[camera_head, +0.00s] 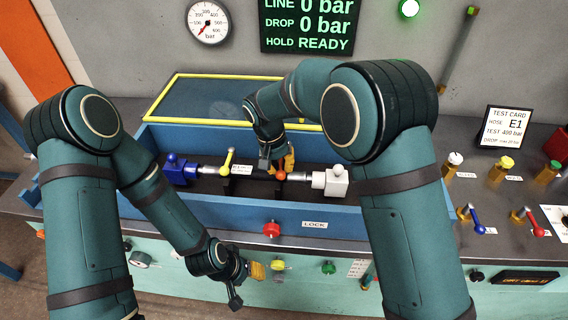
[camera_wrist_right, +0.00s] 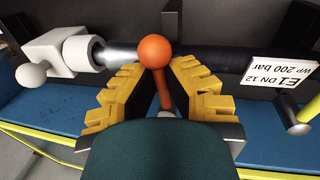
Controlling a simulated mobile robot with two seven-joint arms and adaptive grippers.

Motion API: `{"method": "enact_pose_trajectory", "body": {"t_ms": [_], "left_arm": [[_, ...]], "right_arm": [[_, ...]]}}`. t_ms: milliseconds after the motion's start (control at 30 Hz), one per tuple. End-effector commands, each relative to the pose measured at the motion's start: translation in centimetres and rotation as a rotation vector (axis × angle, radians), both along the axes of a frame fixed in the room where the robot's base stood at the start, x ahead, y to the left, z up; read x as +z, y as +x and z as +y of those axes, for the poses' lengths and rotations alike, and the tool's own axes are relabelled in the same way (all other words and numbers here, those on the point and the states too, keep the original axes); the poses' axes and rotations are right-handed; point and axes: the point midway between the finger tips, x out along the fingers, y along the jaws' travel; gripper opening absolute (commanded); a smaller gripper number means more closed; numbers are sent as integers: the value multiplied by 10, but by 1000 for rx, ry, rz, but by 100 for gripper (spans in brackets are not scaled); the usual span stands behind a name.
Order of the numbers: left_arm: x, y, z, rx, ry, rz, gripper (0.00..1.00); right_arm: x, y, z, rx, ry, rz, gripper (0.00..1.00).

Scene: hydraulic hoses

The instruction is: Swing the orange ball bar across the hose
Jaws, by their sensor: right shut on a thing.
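The orange ball (camera_head: 281,176) sits in the trough beside the silver end fitting at the hose's right end. In the right wrist view the orange ball (camera_wrist_right: 155,51) tops a short orange bar (camera_wrist_right: 164,90), and both lie between the yellow finger pads. My right gripper (camera_head: 279,163) is shut on this ball bar; the wrist view also shows the gripper (camera_wrist_right: 160,90). My left gripper (camera_head: 248,283) hangs open and empty in front of the bench.
The blue trough (camera_head: 220,212) has a blue block (camera_head: 180,170) at left and a white block (camera_head: 332,182) at right. A yellow ball bar (camera_head: 228,162) stands near the tag. A raised yellow-framed cover (camera_head: 200,102) is behind; a red knob (camera_head: 271,229) is in front.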

Motion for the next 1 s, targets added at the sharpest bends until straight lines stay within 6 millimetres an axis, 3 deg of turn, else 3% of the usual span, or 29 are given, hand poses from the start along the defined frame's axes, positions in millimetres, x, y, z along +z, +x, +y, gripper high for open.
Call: {"method": "enact_pose_trajectory", "body": {"t_ms": [33, 767, 800, 900, 1000], "left_arm": [[1, 0, 0, 0, 0, -1, 47], [3, 1, 0, 2, 0, -3, 47], [3, 1, 0, 2, 0, -3, 47], [3, 1, 0, 2, 0, -2, 47], [3, 1, 0, 2, 0, -2, 47]], "right_arm": [[-5, -7, 0, -22, -11, 24, 0], [-6, -8, 8, -102, -7, 26, 0], [-6, -8, 8, -102, -7, 26, 19], [-5, -7, 8, -100, -6, 23, 54], [-4, -6, 8, -101, -5, 19, 57]]}}
